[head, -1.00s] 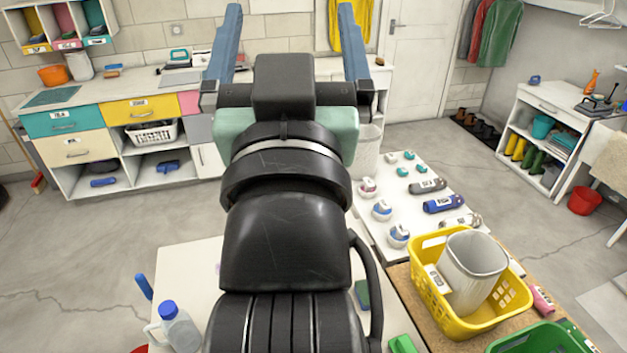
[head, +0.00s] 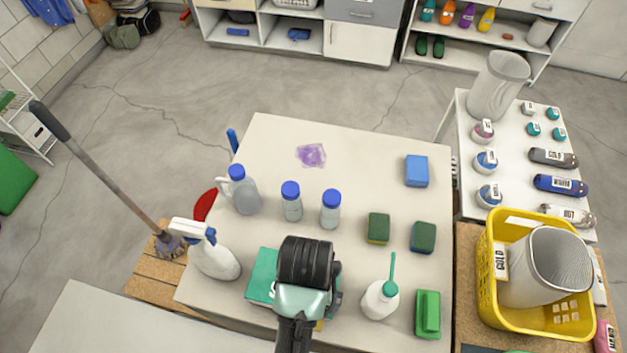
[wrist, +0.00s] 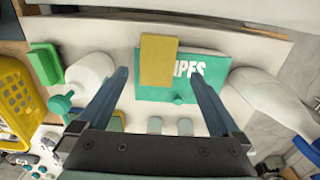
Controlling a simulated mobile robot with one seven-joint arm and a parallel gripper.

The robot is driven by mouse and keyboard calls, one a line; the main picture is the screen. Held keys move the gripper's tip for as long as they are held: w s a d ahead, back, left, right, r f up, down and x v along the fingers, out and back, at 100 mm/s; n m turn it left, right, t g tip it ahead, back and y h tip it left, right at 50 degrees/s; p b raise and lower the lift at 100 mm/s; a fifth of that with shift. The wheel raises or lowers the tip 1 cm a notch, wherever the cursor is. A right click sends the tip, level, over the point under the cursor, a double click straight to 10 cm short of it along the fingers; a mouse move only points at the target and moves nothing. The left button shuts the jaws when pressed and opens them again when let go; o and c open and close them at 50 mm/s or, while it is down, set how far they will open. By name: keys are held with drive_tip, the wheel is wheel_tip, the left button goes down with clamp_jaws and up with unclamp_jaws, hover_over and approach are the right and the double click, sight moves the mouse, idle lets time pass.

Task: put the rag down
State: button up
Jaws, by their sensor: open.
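A flat yellow cloth, which looks like the rag (wrist: 158,60), lies partly over a teal wipes pack (wrist: 205,72) on the white table. In the head view only a yellow sliver of it (head: 319,326) shows beside my arm. The teal wipes pack (head: 262,275) is partly covered by my arm there. My gripper (wrist: 158,78) is open, its two blue fingers standing apart on either side of the yellow cloth's near end in the wrist view. I cannot tell whether the fingers touch anything. In the head view my fingers are hidden under my wrist.
On the white table (head: 275,135), a spray bottle (head: 215,255) stands left and a pump bottle (head: 380,300) right. A green block (head: 428,314), sponges (head: 378,228) and capped bottles (head: 291,202) stand around. A purple patch (head: 311,155) marks the table's back. A yellow basket (head: 490,285) is at right.

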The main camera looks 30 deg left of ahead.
drive_tip(key=shift+w+f+p, duration=0.15)
drive_tip(key=shift+f+p, duration=0.1)
drive_tip(key=shift+f, duration=1.1)
drive_tip(key=shift+w+f+p, duration=0.2)
drive_tip(key=shift+f, duration=1.15)
drive_tip(key=shift+w+f+p, duration=0.15)
drive_tip(key=shift+f+p, duration=0.1)
drive_tip(key=shift+f, duration=1.1)
drive_tip(key=c, duration=1.4)
